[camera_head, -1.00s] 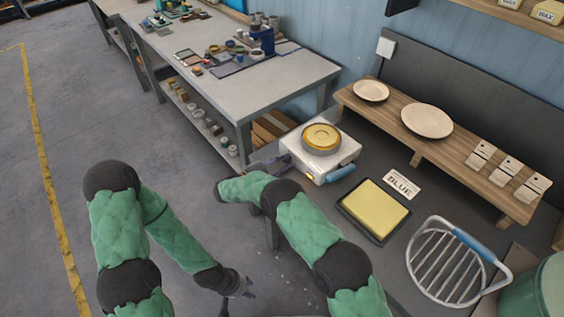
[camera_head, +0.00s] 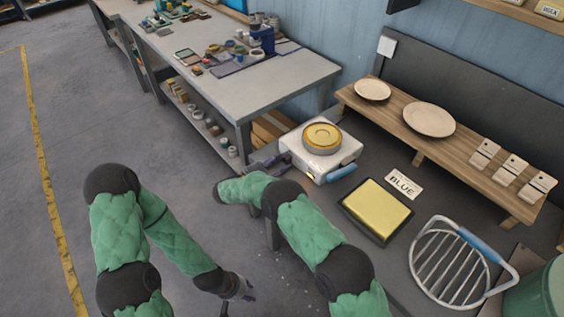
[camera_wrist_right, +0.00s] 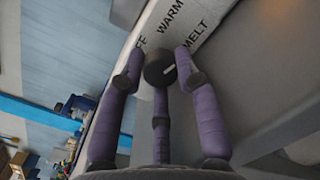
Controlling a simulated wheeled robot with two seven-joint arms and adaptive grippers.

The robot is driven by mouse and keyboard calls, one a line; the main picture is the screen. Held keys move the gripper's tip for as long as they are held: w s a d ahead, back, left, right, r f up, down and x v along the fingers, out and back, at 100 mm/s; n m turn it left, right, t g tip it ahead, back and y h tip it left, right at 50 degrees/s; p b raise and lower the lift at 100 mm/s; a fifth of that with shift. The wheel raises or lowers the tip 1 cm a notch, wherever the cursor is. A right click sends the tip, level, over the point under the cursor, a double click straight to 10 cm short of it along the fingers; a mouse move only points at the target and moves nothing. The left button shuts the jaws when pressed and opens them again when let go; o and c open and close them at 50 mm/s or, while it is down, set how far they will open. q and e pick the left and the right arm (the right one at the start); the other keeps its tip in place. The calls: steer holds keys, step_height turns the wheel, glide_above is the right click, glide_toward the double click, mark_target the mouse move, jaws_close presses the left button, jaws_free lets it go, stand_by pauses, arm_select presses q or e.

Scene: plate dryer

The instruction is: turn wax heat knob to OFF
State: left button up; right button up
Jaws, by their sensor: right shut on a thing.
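The wax heater (camera_head: 296,145) is a white box with a round yellow-topped pot and a blue handle. My right gripper (camera_head: 270,166) is at its left side in the head view. In the right wrist view, the dark round knob (camera_wrist_right: 156,65) with a white mark sits between the fingers of my right gripper (camera_wrist_right: 160,60), which are shut on it. The white mark lies on the knob's right half. The panel labels (camera_wrist_right: 178,32) read a cut-off "FF", "WARM" and "MELT". My left gripper (camera_head: 242,290) hangs low, away from the heater; its finger state is unclear.
A yellow tray (camera_head: 376,209), a "BLUE" card (camera_head: 403,184) and a wire rack (camera_head: 446,268) lie on the dark bench. A wooden shelf (camera_head: 463,150) holds two plates. A grey worktable (camera_head: 237,95) stands behind.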

steer(key=o, duration=0.9)
steer(key=shift+c, duration=0.2)
steer(key=v, duration=1.2)
